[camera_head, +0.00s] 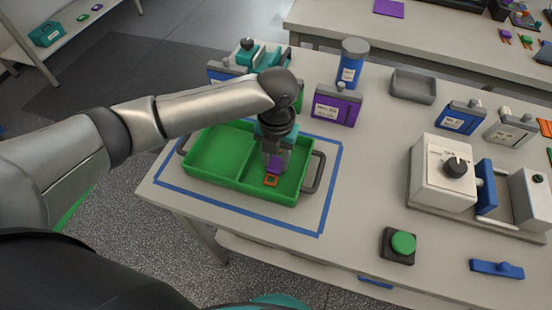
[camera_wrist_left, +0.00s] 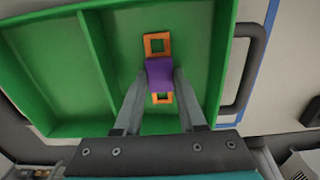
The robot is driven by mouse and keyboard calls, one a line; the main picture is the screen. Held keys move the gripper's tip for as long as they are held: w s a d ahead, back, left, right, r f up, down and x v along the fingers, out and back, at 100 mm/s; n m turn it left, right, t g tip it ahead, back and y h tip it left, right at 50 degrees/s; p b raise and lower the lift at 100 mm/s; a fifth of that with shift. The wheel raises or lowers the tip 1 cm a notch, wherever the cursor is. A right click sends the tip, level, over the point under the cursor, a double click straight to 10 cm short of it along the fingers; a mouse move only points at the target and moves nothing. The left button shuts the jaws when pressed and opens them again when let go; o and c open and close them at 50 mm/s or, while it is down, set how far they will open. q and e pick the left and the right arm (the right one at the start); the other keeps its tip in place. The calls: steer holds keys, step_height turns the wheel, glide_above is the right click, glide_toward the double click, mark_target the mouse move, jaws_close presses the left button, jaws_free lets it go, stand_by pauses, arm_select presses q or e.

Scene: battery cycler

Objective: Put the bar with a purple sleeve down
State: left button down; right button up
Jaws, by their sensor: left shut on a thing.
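The bar with a purple sleeve (camera_head: 274,166) has orange ends with square openings. My left gripper (camera_head: 273,161) points down over the right compartment of the green tray (camera_head: 215,187) and is shut on the bar. In the left wrist view the bar (camera_wrist_left: 160,74) sits between the two fingertips (camera_wrist_left: 161,77), gripped at its purple sleeve, with an orange end showing on each side. It is over or on the compartment floor; I cannot tell whether it touches. My right gripper is not in view.
The tray stands inside a blue tape outline (camera_head: 331,190) and has a dark handle (camera_head: 314,172) on its right. Purple (camera_head: 336,104) and blue containers stand behind it. A white device (camera_head: 440,175) and a green button (camera_head: 403,243) are to the right. The left compartment is empty.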

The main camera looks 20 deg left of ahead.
mark_target(276, 164)
arm_select(q)
steer(key=shift+f, duration=0.1)
steer(key=shift+c, duration=2.4)
jaws_free()
step_height(276, 164, up, 12)
steer(key=p, duration=0.2)
steer(key=shift+r, duration=0.2)
